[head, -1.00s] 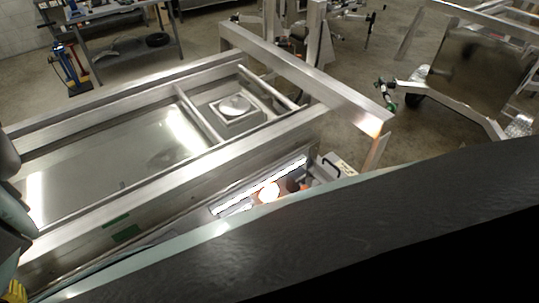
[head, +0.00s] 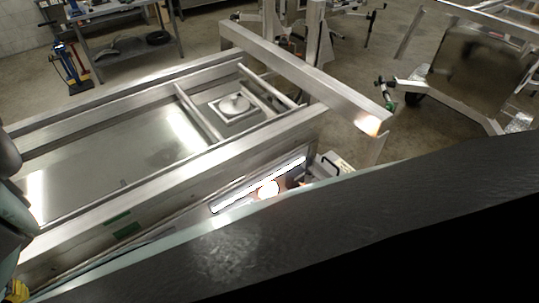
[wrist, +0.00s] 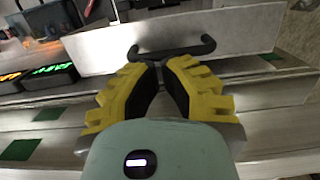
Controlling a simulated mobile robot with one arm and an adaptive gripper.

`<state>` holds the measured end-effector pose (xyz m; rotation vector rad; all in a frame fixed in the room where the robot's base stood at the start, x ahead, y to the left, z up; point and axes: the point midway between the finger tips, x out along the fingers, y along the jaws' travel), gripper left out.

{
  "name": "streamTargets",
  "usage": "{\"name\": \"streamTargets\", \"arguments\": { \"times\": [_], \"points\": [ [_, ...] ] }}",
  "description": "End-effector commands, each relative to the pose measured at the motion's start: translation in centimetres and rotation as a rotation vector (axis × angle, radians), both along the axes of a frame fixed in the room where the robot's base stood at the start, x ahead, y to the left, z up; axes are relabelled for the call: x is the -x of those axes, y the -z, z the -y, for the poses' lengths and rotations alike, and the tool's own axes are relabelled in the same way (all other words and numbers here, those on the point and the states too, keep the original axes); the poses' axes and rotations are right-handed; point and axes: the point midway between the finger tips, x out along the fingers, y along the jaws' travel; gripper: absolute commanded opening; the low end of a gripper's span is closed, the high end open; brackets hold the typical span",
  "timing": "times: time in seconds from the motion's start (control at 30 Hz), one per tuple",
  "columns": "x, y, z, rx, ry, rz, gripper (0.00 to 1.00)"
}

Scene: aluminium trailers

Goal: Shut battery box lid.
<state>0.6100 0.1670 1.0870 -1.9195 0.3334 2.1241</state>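In the wrist view, a pale grey metal panel (wrist: 235,31) with a black bar handle (wrist: 172,49) lies just beyond my gripper (wrist: 160,67). It looks like the battery box lid and seems raised, but its hinge and the box opening do not show clearly. My gripper's yellow fingers are brought together with little or no gap at the tips, near the handle. Contact with the handle cannot be told, and nothing is visibly held. In the head view, only a bit of yellow (head: 17,291) shows at the lower left, probably my gripper. A grey box with a black handle (head: 330,163) stands beside the trailer.
The aluminium trailer (head: 75,235) fills the left and centre, with a raised beam (head: 300,75) across its far end. Black units with green and orange markings (wrist: 48,76) lie left of my gripper. A workbench (head: 115,45) stands behind; another trailer frame is at right.

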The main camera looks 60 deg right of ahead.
Motion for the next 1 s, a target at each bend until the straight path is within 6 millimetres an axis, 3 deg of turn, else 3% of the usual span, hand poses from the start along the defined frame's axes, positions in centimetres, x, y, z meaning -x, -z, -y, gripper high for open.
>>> {"name": "streamTargets", "arguments": {
  "times": [1.0],
  "points": [
    [0.2, 0.12, 0.14, 0.014, 0.005, 0.037, 0.0]
  ]
}}
